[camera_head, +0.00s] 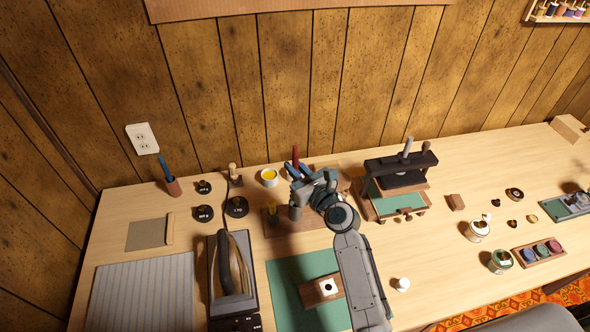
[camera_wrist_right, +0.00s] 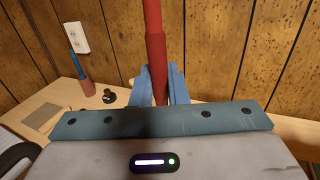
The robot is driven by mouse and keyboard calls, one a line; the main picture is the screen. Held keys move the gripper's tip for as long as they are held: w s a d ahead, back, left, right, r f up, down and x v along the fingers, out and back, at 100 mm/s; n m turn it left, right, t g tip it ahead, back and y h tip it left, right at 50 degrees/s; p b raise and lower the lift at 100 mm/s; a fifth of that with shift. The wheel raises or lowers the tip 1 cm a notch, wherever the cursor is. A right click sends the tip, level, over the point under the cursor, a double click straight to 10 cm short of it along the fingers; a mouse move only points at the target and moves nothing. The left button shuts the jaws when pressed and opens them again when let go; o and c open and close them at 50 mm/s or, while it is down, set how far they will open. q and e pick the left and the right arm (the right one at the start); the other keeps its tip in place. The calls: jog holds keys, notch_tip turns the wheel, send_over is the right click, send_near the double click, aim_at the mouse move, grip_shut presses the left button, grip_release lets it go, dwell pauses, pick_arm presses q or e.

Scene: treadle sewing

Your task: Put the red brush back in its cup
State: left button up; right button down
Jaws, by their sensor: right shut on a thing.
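The red brush (camera_head: 295,154) stands roughly upright at the back of the table. My right gripper (camera_head: 297,171) is shut on it. In the right wrist view the red brush (camera_wrist_right: 154,40) rises between the two blue fingers of my right gripper (camera_wrist_right: 158,86). Its lower end is hidden by the gripper. A reddish-brown cup (camera_head: 174,187) with a blue brush in it stands at the back left, well to the left of the gripper. That cup also shows in the right wrist view (camera_wrist_right: 88,88). My left gripper is not in view.
Black weights (camera_head: 204,213) and a yellow-filled pot (camera_head: 269,177) stand between the cup and my gripper. A wooden block (camera_head: 277,222) lies beside the gripper. A black press (camera_head: 400,170) stands to the right. An iron (camera_head: 232,270) lies at the front left.

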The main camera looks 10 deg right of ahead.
jog(key=shift+s+f+b, duration=0.25)
jog(key=shift+f+b, duration=0.05)
jog(key=shift+b, duration=0.1)
jog(key=shift+f+b, duration=0.3)
jog(key=shift+b, duration=0.1)
notch_tip(320, 180, down, 3)
jog(key=b, duration=0.3)
jog(key=shift+w, duration=0.1)
notch_tip(320, 180, down, 5)
jog(key=b, duration=0.3)
jog(key=shift+b, duration=0.4)
jog(key=shift+f+b, duration=0.5)
jog(key=shift+f, duration=0.4)
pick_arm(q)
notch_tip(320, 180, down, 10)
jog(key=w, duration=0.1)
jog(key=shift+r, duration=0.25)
